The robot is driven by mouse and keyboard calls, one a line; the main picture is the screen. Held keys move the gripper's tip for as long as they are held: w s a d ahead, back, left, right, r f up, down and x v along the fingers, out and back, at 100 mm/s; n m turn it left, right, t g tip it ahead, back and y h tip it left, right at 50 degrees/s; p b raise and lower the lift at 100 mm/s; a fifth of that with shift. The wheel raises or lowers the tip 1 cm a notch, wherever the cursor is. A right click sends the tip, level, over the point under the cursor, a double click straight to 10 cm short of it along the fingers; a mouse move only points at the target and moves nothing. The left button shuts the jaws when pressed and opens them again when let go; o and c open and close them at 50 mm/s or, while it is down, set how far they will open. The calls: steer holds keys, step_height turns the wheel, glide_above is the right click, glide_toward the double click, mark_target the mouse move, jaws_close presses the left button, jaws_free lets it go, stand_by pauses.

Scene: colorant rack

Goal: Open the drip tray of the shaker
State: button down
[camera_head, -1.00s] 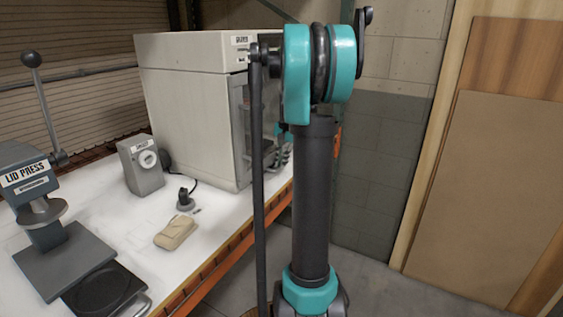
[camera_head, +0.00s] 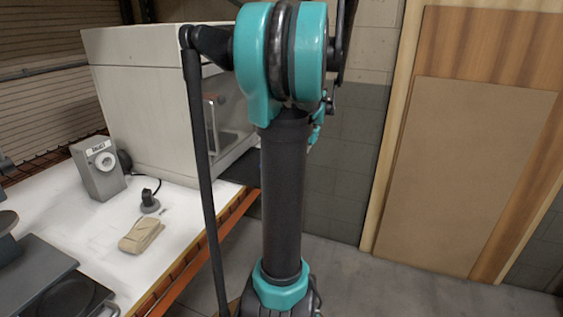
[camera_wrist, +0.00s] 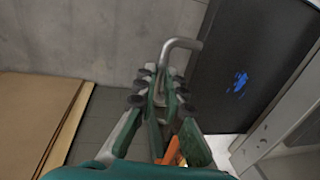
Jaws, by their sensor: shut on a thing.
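The shaker is a large white cabinet (camera_head: 140,100) at the back of the bench, partly behind my arm in the head view. Its dark drip tray (camera_head: 243,168) sticks out from the low right side of the cabinet. In the wrist view the tray (camera_wrist: 245,65) is a wide dark panel with a blue stain on it. A bent metal handle (camera_wrist: 181,43) is at its left edge. My gripper (camera_wrist: 160,85) is shut on the handle. In the head view my gripper is mostly hidden behind my arm.
A small grey device with a dial (camera_head: 97,168), a black knobbed item (camera_head: 150,202) and a tan cloth (camera_head: 141,235) lie on the white bench (camera_head: 95,230). Wooden boards (camera_head: 465,170) lean on the wall at right. The floor between is clear.

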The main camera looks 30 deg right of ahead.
steer(key=shift+s+d, duration=0.6)
steer(key=shift+s, duration=0.15)
steer(key=c, duration=1.9)
jaws_free()
steer(key=r, duration=0.4)
steer(key=s+d+r, duration=0.1)
steer(key=r, duration=0.6)
steer(key=shift+s+d+r, duration=0.15)
steer(key=shift+s+r, duration=0.15)
steer(key=shift+r, duration=0.1)
